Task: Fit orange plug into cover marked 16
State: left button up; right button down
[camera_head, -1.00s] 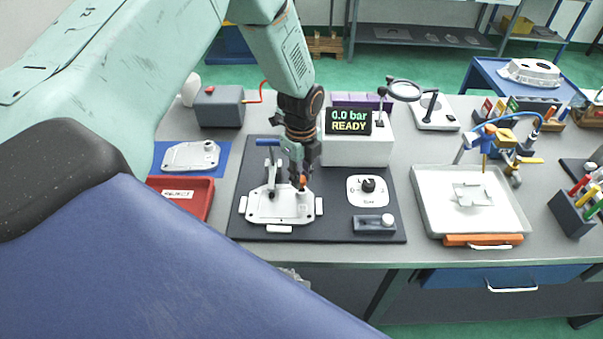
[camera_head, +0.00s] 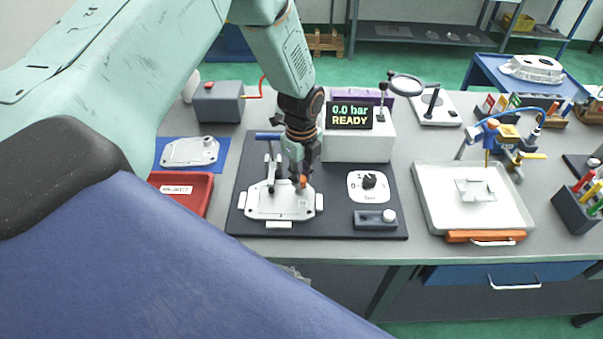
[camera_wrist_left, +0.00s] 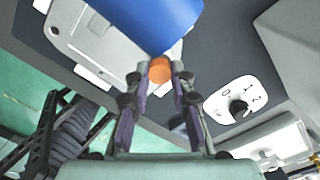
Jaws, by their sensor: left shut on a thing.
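The orange plug (camera_head: 303,182) is between the fingertips of my left gripper (camera_head: 299,178), at the right side of the pale metal cover (camera_head: 265,208). In the left wrist view the fingers are shut on the plug (camera_wrist_left: 159,70), and the cover (camera_wrist_left: 112,45) lies beyond it. The plug is at a raised boss of the cover; I cannot tell whether it touches or is seated in it. The cover sits in a fixture on the dark mat. No 16 is legible on it. My right gripper is not in view.
A blue clamp handle (camera_head: 268,136) stands behind the cover and looms close in the left wrist view (camera_wrist_left: 160,20). A dial plate (camera_head: 368,187) and the "0.0 bar READY" box (camera_head: 358,146) are to the right. A red reject tray (camera_head: 185,192) and another casting (camera_head: 190,152) are left.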

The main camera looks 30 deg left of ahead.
pick_arm(q)
jog(key=shift+f+b, duration=0.3)
jog(key=shift+f, duration=0.1)
jog(key=o, duration=0.8)
jog(key=shift+c, duration=0.2)
jog(key=shift+r, duration=0.15)
jog(key=shift+r, duration=0.35)
notch_tip(320, 180, up, 11)
jog(key=shift+s, duration=0.15)
